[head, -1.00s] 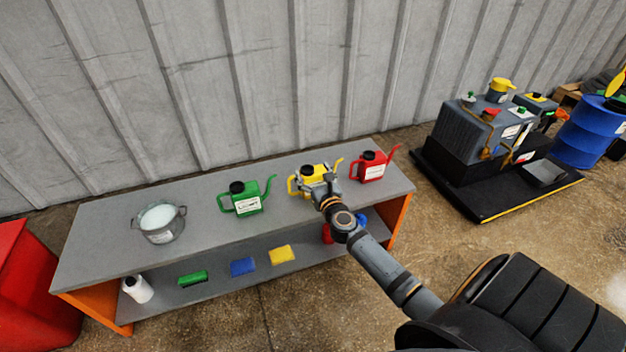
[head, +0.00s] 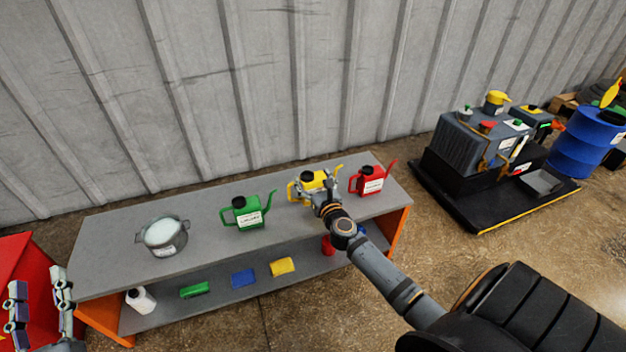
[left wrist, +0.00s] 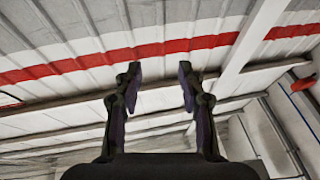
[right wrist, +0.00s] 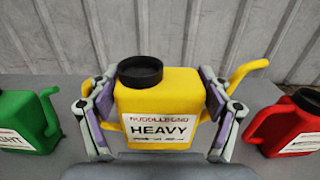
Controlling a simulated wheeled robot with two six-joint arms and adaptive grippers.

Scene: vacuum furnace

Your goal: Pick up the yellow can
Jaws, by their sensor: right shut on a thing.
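The yellow can (head: 309,181) with a black cap stands between the green and red cans, partly hidden by my right gripper (head: 322,196) in the head view. In the right wrist view the yellow can (right wrist: 160,110) carries a label reading "HEAVY". There my right gripper (right wrist: 160,108) is shut on it, with one finger against each side. I cannot tell whether the can is clear of the bench top. My left gripper (head: 40,292) is empty and open at the lower left. In the left wrist view its fingers (left wrist: 160,88) are apart and point toward the ceiling.
A green can (head: 247,213) and a red can (head: 371,181) stand close on either side. A metal pot (head: 163,236) is on the left of the grey bench (head: 110,250). Its lower shelf holds a white bottle (head: 141,299) and sponges. A red container (head: 22,260) stands left.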

